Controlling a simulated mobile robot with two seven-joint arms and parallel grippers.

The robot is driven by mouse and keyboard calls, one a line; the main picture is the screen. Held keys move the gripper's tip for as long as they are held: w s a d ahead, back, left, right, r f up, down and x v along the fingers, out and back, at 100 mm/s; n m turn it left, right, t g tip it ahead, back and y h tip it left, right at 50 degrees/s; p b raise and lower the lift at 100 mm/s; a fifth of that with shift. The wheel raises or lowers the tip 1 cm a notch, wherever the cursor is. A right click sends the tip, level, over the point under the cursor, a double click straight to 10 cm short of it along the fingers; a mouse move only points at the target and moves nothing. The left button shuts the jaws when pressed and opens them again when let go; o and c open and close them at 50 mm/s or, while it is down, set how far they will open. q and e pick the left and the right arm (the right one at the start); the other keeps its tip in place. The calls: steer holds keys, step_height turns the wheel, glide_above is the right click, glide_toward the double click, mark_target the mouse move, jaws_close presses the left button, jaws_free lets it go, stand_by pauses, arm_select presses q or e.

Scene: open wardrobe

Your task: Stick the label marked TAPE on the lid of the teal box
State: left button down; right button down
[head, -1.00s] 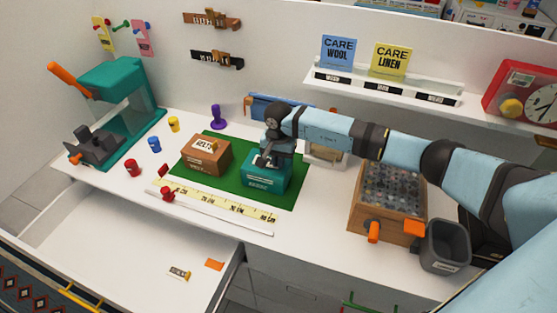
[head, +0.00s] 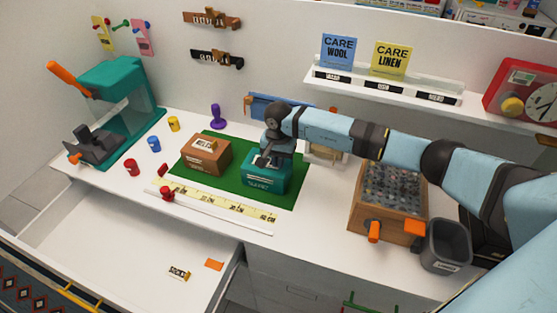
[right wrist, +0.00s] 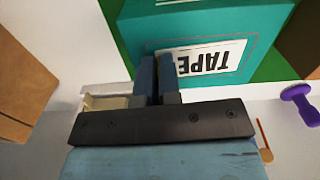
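The teal box (head: 264,184) stands on the green mat (head: 226,186), to the right of a brown box (head: 206,153). My right gripper (head: 270,161) is right over its lid and hides most of it in the head view. In the right wrist view, the white TAPE label (right wrist: 208,60) lies at the lid of the teal box (right wrist: 215,22), its lettering upside down. The fingers of my right gripper (right wrist: 160,68) are close together on the E end of the label. Whether the whole label touches the lid, I cannot tell. My left gripper is not in view.
A yellow ruler strip (head: 222,203) runs along the mat's front. A wooden bin (head: 389,199) and a grey cup (head: 446,246) stand to the right, a teal press (head: 112,105) to the left. The open drawer (head: 120,255) holds another label (head: 179,273).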

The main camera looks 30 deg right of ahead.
stand_by(0.4)
steer(key=c, duration=0.7)
jaws_free()
steer(key=shift+r+p, duration=1.35)
steer(key=shift+r, duration=2.1)
steer(key=shift+c, duration=0.4)
